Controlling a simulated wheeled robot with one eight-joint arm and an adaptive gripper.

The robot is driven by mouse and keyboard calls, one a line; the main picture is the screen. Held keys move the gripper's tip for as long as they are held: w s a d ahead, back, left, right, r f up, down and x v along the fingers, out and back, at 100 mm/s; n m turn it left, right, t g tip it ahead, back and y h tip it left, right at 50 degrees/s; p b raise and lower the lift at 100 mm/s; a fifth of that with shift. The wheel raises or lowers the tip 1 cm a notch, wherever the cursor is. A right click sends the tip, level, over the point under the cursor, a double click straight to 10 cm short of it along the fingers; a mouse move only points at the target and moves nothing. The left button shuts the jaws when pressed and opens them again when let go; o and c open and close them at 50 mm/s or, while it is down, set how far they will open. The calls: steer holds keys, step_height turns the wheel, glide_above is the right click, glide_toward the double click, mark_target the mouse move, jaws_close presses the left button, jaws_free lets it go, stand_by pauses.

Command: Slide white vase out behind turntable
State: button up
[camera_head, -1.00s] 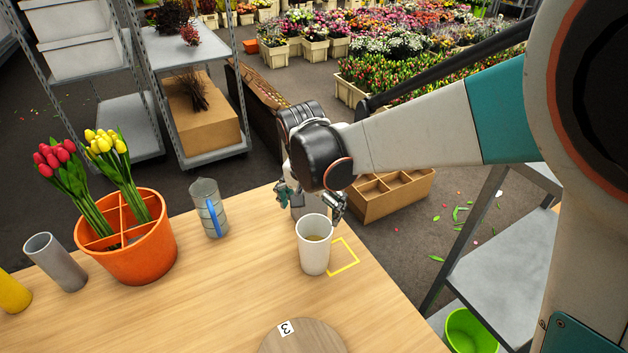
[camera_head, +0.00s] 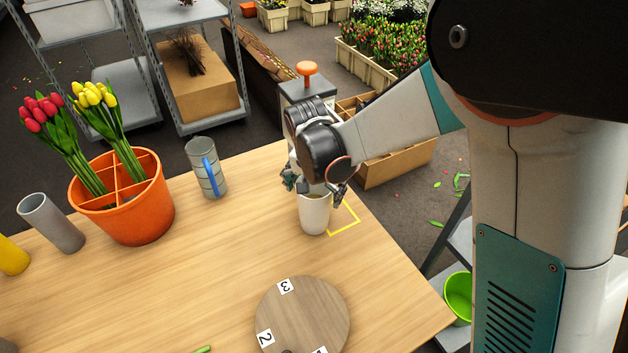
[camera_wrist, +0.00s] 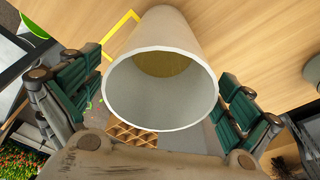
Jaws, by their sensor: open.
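The white vase (camera_head: 314,217) stands upright on the wooden table, just left of a yellow square outline (camera_head: 346,216) and behind the round turntable (camera_head: 310,318). My gripper (camera_head: 315,189) is at the vase's rim, its fingers open. In the wrist view the vase (camera_wrist: 165,90) is seen mouth-on between the two spread green-padded fingers (camera_wrist: 158,98), with a gap visible on each side. Its inside looks empty, with a yellowish bottom. The turntable carries white number labels; 3 and 2 are readable.

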steer(key=shift+w+f, duration=0.15)
steer(key=shift+f, duration=1.05)
steer(key=c, duration=1.9)
steer(key=shift+o, duration=0.2)
